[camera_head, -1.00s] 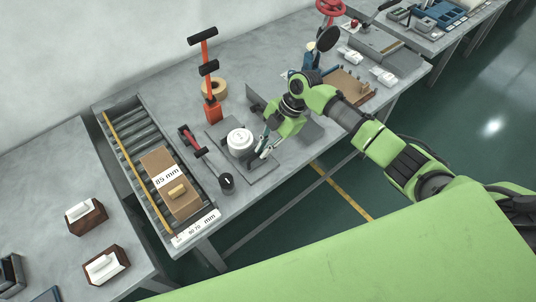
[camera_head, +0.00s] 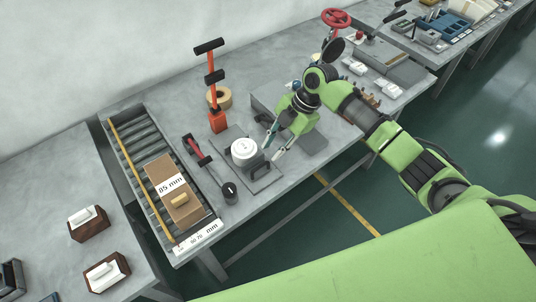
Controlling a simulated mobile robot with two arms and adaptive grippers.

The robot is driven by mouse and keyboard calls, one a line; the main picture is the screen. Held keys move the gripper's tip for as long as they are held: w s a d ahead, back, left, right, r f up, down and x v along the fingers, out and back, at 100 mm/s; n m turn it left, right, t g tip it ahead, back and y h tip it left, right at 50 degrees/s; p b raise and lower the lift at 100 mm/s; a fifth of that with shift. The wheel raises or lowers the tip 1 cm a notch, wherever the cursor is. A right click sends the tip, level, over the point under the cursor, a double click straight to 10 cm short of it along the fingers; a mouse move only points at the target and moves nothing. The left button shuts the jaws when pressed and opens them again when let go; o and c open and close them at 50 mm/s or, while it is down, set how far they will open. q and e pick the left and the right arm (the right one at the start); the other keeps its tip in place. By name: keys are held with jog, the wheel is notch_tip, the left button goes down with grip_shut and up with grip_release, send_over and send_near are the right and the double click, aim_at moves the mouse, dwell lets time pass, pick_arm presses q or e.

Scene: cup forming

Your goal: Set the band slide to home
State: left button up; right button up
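A white round form (camera_head: 244,147) stands on a grey base plate (camera_head: 266,182). A small dark upright handle-like part (camera_head: 258,164) stands just right of it; I cannot tell for sure which part is the band slide. My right gripper (camera_head: 271,149) is just right of the white form, its two fingers spread apart with nothing visible between them. The fingertips are near the dark part but look apart from it. My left gripper is not in view.
Left of the base lie a red-and-black lever (camera_head: 197,150) and a black knob (camera_head: 230,191). An orange post (camera_head: 217,121) with black bars and a tape roll (camera_head: 220,97) stand behind. A roller conveyor (camera_head: 133,151) holds a cardboard box (camera_head: 175,206) marked 85 mm.

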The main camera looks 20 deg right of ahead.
jog(key=v, duration=0.7)
jog(key=shift+a+f, duration=0.1)
